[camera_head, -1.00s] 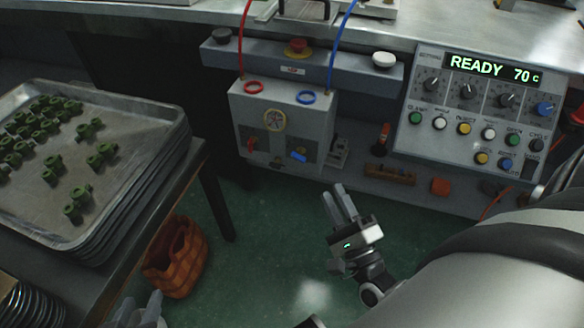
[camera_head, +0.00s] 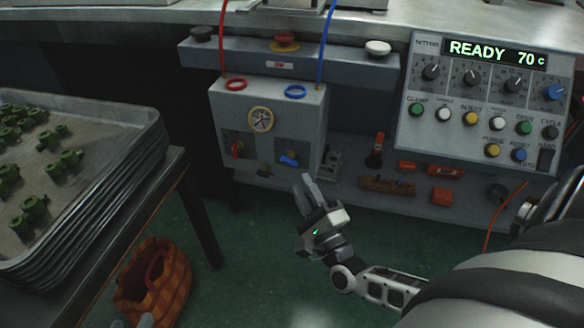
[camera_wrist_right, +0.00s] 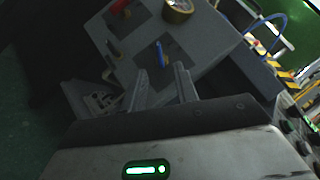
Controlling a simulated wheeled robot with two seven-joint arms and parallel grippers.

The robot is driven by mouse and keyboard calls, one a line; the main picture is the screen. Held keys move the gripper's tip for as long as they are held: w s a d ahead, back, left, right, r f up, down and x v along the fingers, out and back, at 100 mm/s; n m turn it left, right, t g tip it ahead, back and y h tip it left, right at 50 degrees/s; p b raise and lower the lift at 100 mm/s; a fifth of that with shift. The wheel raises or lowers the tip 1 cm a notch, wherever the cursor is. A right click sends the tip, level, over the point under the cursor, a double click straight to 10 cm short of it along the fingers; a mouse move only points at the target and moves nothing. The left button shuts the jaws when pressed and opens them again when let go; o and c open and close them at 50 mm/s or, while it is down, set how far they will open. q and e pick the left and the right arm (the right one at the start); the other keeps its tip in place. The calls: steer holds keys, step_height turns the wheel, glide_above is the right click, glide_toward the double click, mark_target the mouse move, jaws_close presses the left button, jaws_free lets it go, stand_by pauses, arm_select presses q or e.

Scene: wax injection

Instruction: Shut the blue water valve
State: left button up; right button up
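The blue water valve handle (camera_head: 289,161) is on the lower right front of the grey box (camera_head: 300,118). It lies nearly sideways, tilted down to the right in the head view. It also shows in the right wrist view (camera_wrist_right: 161,54), beyond and between my fingertips. My right gripper (camera_head: 309,188) is below and slightly right of the handle, apart from it. Its two fingers are spread and empty in the right wrist view (camera_wrist_right: 163,82).
A red valve handle (camera_head: 237,149) sits left of the blue one, below a round gauge (camera_head: 261,119). Small tools lie on the shelf (camera_head: 345,184) to the right. A tray stack (camera_head: 130,118) and a basket (camera_head: 180,290) stand at left. Floor below the box is open.

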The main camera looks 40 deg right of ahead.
mark_target(291, 166)
steer(key=x, duration=0.6)
steer(key=shift+w, duration=0.2)
steer(key=shift+c, duration=0.3)
jaws_close()
